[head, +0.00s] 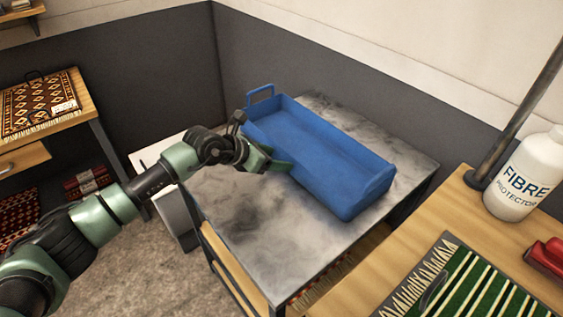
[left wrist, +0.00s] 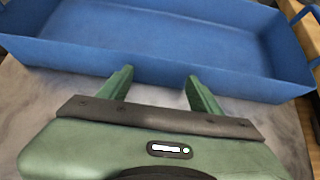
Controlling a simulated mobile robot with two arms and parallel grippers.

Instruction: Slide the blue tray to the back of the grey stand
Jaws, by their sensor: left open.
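The blue tray (head: 330,150) sits on the grey stand (head: 265,235), lying at an angle across its top, with a handle showing at its far left end. A bare strip of the stand top shows behind the tray. My left gripper (head: 275,165) is at the tray's near long side, towards its left end. In the left wrist view my left gripper (left wrist: 158,85) has its two green fingers spread, pointing at the wall of the blue tray (left wrist: 150,65). Nothing is between the fingers. I cannot tell whether the fingertips touch the wall. The tray looks empty. My right gripper is not in view.
A wooden bench (head: 445,215) at the right holds a white bottle (head: 525,175), a red object (head: 547,258) and a green striped rug (head: 465,285). A wooden table (head: 85,100) with a patterned rug stands at the left. The stand's near top is clear.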

